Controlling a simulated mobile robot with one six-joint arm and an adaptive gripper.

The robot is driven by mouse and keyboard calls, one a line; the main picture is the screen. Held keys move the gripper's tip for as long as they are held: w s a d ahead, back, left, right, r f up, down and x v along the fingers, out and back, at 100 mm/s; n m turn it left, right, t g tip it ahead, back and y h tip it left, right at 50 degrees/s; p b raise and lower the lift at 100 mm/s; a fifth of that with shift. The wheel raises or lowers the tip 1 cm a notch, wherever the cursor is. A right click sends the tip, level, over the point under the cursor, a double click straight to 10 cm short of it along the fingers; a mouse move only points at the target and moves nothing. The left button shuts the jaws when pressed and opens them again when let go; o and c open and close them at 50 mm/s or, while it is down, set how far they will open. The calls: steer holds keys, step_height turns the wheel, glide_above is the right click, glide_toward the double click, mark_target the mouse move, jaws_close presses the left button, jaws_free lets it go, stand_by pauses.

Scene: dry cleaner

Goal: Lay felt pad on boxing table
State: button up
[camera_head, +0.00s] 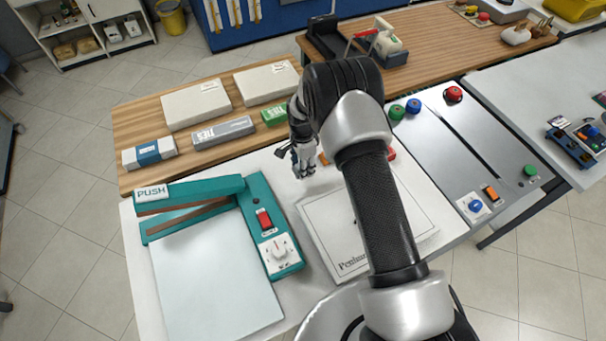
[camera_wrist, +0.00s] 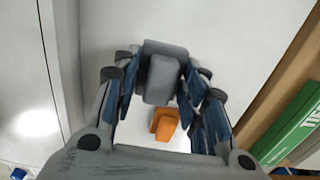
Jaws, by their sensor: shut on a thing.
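My gripper (camera_head: 305,172) is low over the white boxing table (camera_head: 268,172). In the wrist view, its fingers (camera_wrist: 163,95) stand on both sides of a small grey block (camera_wrist: 163,70), which looks like the felt pad, and are shut on it. The pad is hard to make out in the head view. The white tabletop (camera_wrist: 245,35) shows behind it in the wrist view. I cannot tell whether the pad touches the table.
A small orange piece (camera_wrist: 165,123) is close to the fingers. A flat white box (camera_head: 325,225) lies right of the teal press (camera_head: 268,215). Cartons (camera_head: 197,105) and a green box (camera_head: 272,115) line the wooden shelf behind. A grey panel with knobs (camera_head: 440,150) stands right.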

steer(key=shift+f+b, duration=0.3)
steer(key=shift+f, duration=2)
steer(key=shift+f, duration=0.15)
steer(key=o, duration=0.9)
steer(key=shift+o, duration=0.2)
step_height(320, 180, up, 12)
steer(key=shift+r+p, duration=0.25)
steer(key=shift+p, duration=0.6)
